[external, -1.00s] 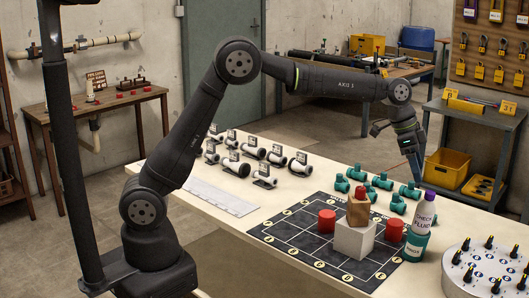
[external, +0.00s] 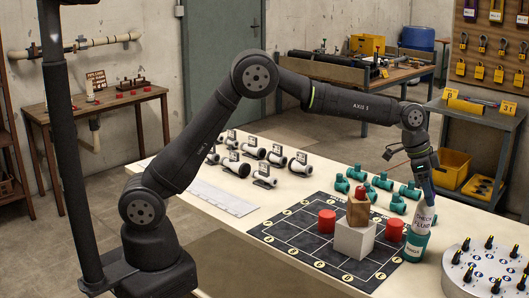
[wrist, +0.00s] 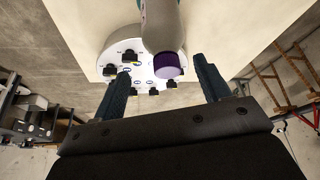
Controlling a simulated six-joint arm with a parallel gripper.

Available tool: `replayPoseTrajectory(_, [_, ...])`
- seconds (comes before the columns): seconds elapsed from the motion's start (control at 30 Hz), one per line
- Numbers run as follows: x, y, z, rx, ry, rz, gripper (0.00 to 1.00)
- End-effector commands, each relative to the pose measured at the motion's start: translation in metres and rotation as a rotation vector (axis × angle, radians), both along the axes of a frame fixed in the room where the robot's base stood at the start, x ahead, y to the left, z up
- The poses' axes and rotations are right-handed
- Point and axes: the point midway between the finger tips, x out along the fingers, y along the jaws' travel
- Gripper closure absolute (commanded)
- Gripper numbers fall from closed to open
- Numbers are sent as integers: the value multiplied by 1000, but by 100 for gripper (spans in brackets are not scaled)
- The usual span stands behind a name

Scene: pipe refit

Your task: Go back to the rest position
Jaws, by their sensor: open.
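My gripper (external: 428,196) is at the top of the check fluid bottle (external: 422,219) in the external view, at the right end of the table. In the wrist view my gripper (wrist: 164,82) is open, with its two dark fingers apart. The bottle's purple cap (wrist: 168,66) shows between the fingertips there, with a gap to each finger. The cap is hidden in the external view. The bottle stands upright in a teal holder (external: 413,247).
A round white panel with black knobs (external: 487,268) is right of the bottle. A dark grid mat (external: 285,245) carries red cylinders and a white cube (external: 354,240) with a wooden piece on top. Teal pipe fittings (external: 382,182) and white ones (external: 265,176) lie behind.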

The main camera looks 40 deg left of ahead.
Motion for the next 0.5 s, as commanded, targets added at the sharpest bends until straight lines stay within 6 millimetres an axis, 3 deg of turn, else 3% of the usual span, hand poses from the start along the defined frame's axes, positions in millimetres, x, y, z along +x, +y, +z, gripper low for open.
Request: replayPoseTrajectory(0.5, [-88,-27,55,-1,-3,-5,31])
